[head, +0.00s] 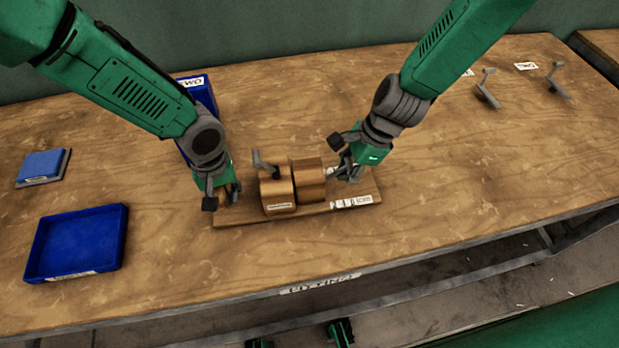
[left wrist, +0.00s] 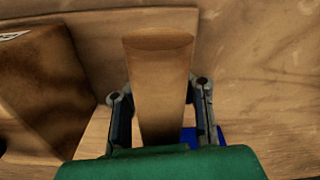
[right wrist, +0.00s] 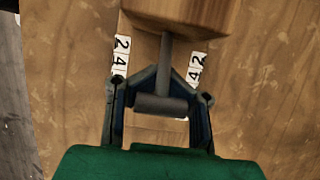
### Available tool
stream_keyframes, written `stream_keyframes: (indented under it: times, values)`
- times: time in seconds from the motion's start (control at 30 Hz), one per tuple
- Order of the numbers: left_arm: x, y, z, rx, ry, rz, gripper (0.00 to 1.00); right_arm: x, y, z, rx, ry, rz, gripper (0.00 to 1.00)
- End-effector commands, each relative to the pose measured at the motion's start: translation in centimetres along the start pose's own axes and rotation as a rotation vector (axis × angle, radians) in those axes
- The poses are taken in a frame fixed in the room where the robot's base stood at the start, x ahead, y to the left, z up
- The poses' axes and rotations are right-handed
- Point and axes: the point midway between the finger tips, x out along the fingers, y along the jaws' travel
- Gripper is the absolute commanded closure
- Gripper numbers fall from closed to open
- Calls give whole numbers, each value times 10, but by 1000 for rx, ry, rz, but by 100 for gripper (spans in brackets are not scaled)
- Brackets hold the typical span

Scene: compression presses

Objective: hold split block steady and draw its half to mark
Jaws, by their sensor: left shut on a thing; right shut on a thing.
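The split block sits on a wooden baseboard (head: 240,217) at the table's middle. Its left part (head: 278,192) carries a label and a grey lever on top; its right half (head: 309,181) stands beside it, with a dark seam between. My left gripper (head: 222,194) is at the board's left end. In the left wrist view that gripper (left wrist: 161,110) is shut on a wooden post (left wrist: 160,75). My right gripper (head: 344,170) is right of the half. In the right wrist view it (right wrist: 160,103) is shut on a grey T-handle (right wrist: 164,65) joined to the wooden half (right wrist: 180,12).
White number strips (head: 345,202) lie on the board's right end. A blue tray (head: 75,243) and a blue block (head: 42,166) are at left. A blue bin (head: 200,90) stands behind my left arm. Grey handles (head: 487,90) lie at back right.

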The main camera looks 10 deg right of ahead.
Motion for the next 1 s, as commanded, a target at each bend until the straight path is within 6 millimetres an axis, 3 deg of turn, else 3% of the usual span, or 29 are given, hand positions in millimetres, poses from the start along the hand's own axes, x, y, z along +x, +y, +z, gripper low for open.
stream_keyframes:
  times: [0.6,0.7,0.73,1.0]
  values:
    - [1,-3,0,-1,-2,-7,100,-8,-2,-15,4,1,-4,100]
    - [1,-3,0,-1,-2,-7,100,-7,-2,-15,3,2,-4,61]
    - [0,-3,0,-1,-2,-6,100,-7,-2,-15,2,2,-4,58]
    - [0,-1,0,0,-1,-2,100,-7,-1,-14,1,1,-2,58]
